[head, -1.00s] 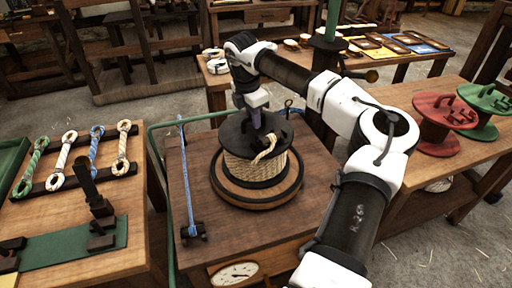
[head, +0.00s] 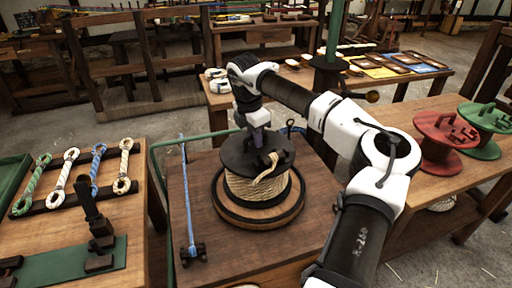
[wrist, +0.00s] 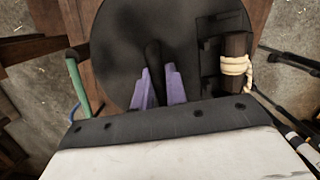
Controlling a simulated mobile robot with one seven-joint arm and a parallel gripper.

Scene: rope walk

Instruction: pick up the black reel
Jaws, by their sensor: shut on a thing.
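The black reel (head: 238,155) is wound with pale rope (head: 256,187) and stands upright on a round wooden disc (head: 230,215) on the middle table. In the head view no clear gap shows between the reel and the disc. My gripper (wrist: 158,78) is above the reel's top flange, and its purple fingers are closed around a thin dark upright piece (wrist: 153,55) at the flange's middle. The flange (wrist: 125,40) fills much of the wrist view. A rope end is tied around a block (wrist: 235,65) on the flange, to the right of the fingers.
Red (head: 440,140) and green (head: 487,122) reels stand on the right-hand table. A blue rope (head: 188,195) is stretched along the left of the middle table, beside a green rail (head: 160,146). Rope samples (head: 97,168) lie on the left table. A green post (head: 333,35) stands behind.

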